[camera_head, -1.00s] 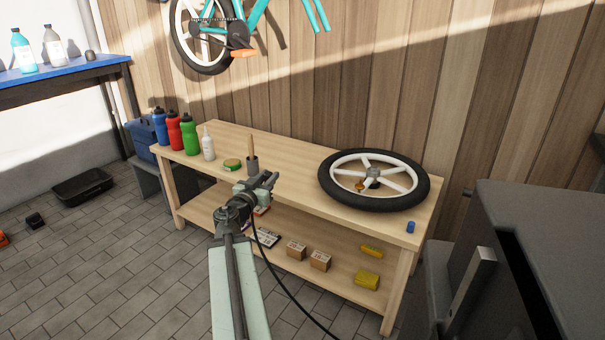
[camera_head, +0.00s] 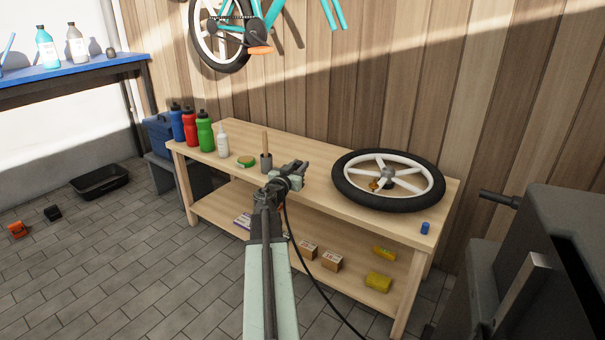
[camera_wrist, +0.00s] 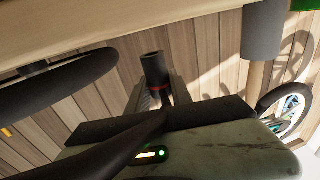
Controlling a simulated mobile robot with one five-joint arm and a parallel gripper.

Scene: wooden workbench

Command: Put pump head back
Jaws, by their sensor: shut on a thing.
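My gripper (camera_head: 301,168) is over the front edge of the bench, between the grey pot and the wheel. In the wrist view my gripper (camera_wrist: 160,92) is shut on a dark cylindrical piece with a red ring, which looks like the pump head (camera_wrist: 153,68). A black hose (camera_head: 312,258) hangs from my gripper down towards the floor; it also crosses the wrist view in the foreground (camera_wrist: 125,145). I cannot tell where a pump body stands.
The wooden bench (camera_head: 315,198) carries a wheel (camera_head: 345,191), a grey pot (camera_head: 266,161) with a wooden handle, a white bottle (camera_head: 223,141), a green tin (camera_head: 246,162), several coloured bottles and a blue cap (camera_head: 425,228). Small boxes (camera_head: 331,262) lie on the lower shelf.

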